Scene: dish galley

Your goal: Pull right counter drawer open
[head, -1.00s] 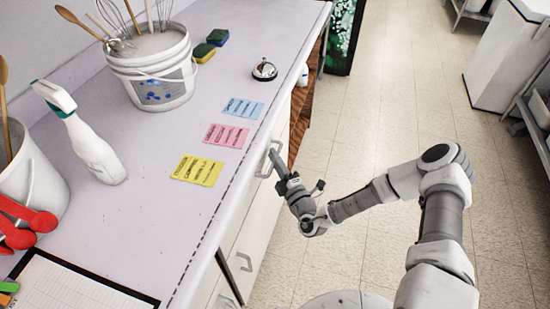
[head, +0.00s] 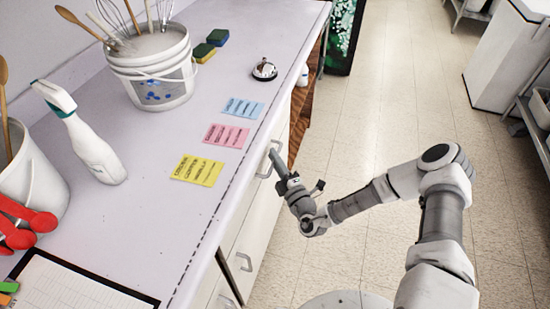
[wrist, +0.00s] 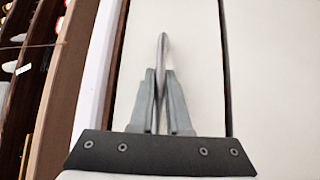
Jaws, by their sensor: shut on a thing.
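The counter's white drawer fronts (head: 258,215) face the aisle below the worktop edge. My gripper (head: 277,160) is at the grey bar handle (head: 264,163) of the upper drawer, just under the counter edge. In the wrist view my gripper (wrist: 160,105) has its two grey fingers shut on the drawer handle (wrist: 163,52), whose upper end stands out beyond the fingertips. The drawer front (wrist: 185,55) fills the middle of the wrist view, with a dark gap on its right side. The drawer looks closed or nearly so; its inside is not visible.
Lower handles (head: 243,262) stick out nearer to me. On the counter (head: 145,215) are a spray bottle (head: 85,140), a utensil bucket (head: 152,75), sticky notes (head: 198,170) and a bell (head: 264,70). The tiled floor (head: 350,130) beside the counter is clear.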

